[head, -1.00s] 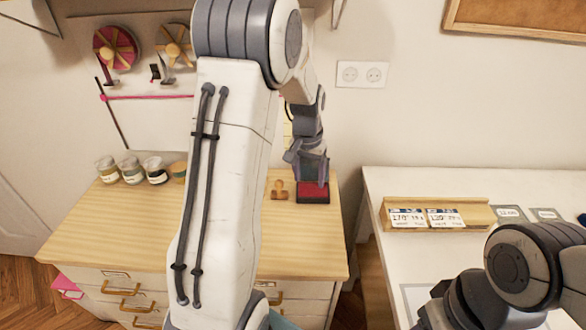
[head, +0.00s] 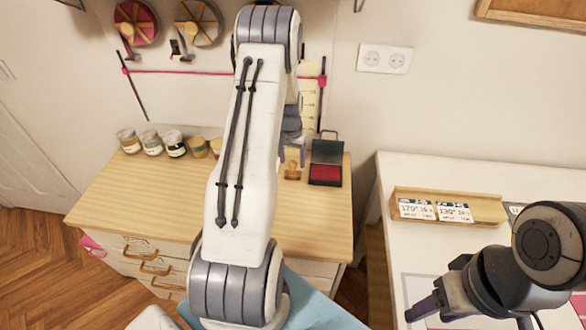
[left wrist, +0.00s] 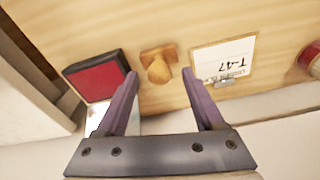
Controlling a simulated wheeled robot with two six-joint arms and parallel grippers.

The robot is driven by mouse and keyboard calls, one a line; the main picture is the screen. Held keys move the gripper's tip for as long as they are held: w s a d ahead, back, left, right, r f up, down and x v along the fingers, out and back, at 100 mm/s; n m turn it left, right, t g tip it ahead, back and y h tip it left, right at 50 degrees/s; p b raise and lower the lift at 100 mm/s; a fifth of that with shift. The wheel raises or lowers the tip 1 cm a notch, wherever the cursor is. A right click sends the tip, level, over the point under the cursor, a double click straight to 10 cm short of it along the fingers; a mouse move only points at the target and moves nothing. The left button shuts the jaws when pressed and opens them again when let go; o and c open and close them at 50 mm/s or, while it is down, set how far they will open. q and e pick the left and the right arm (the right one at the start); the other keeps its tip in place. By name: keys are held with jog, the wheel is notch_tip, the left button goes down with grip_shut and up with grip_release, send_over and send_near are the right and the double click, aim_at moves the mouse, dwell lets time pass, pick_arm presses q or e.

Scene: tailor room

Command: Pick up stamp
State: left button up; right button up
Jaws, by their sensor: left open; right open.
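The stamp (head: 292,171) is a small wooden piece with a knob handle, upright on the wooden cabinet top just left of the ink pad (head: 325,174). In the left wrist view the stamp (left wrist: 158,66) lies between and just beyond the fingertips of my left gripper (left wrist: 160,76), which is open and empty. In the head view my left gripper (head: 293,150) is mostly hidden behind my own arm, close to the stamp. My right gripper (head: 435,305) is open and empty at the bottom right, over the white table, far from the stamp.
The red ink pad (left wrist: 97,78) is beside the left finger, and a T-47 card (left wrist: 222,62) lies on the other side. Several jars (head: 174,148) stand at the cabinet's back left. A wooden card holder (head: 450,207) is on the white table (head: 400,168).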

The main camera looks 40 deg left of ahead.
pick_arm(q)
jog(key=shift+w+f, duration=0.15)
jog(key=shift+f, duration=1.05)
grip_shut()
pick_arm(e)
jog(key=shift+r, duration=0.45)
pick_arm(q)
jog(key=shift+r, duration=0.15)
